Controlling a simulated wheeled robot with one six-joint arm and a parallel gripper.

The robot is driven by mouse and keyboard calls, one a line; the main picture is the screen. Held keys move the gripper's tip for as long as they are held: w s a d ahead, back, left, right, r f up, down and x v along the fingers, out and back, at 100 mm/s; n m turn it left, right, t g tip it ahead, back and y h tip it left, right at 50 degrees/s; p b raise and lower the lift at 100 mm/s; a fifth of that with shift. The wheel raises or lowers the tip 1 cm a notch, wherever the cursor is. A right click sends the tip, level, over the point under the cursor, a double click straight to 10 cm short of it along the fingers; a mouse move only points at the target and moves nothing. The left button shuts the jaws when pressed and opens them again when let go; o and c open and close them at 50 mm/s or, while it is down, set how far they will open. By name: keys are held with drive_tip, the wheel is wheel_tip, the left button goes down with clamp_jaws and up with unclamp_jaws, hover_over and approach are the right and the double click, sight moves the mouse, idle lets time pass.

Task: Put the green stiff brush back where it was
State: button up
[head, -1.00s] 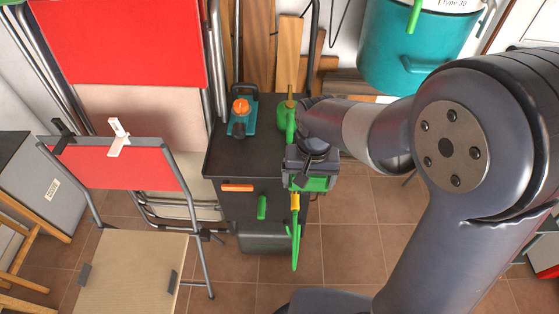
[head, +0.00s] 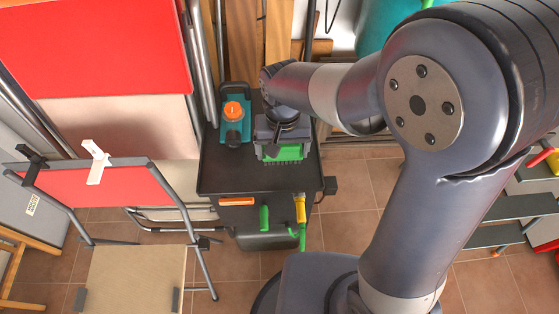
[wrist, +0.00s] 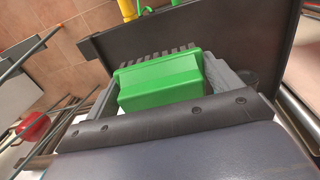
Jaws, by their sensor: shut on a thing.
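The green stiff brush (head: 283,153) is held in my gripper (head: 281,138) above the right part of a black cart top (head: 225,175). In the wrist view the brush (wrist: 160,82) is a bright green block between the grey fingers of my gripper (wrist: 163,88). A row of dark bristles shows along its far edge. I cannot tell whether the brush touches the cart top. My gripper and arm hide part of the cart's back right.
A teal tool with an orange knob (head: 233,110) stands at the cart's back left. Orange (head: 237,201), green (head: 264,218) and yellow (head: 301,209) handles are at its front. A red folding chair (head: 110,185) stands left. The cart's front left top is clear.

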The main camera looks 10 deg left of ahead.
sight(282, 174)
drive_tip(key=shift+f, duration=3.55)
drive_tip(key=shift+f, duration=0.15)
drive_tip(key=o, duration=0.9)
drive_tip(key=shift+c, duration=0.2)
wheel_tip(282, 174, up, 12)
drive_tip(key=shift+r, duration=0.2)
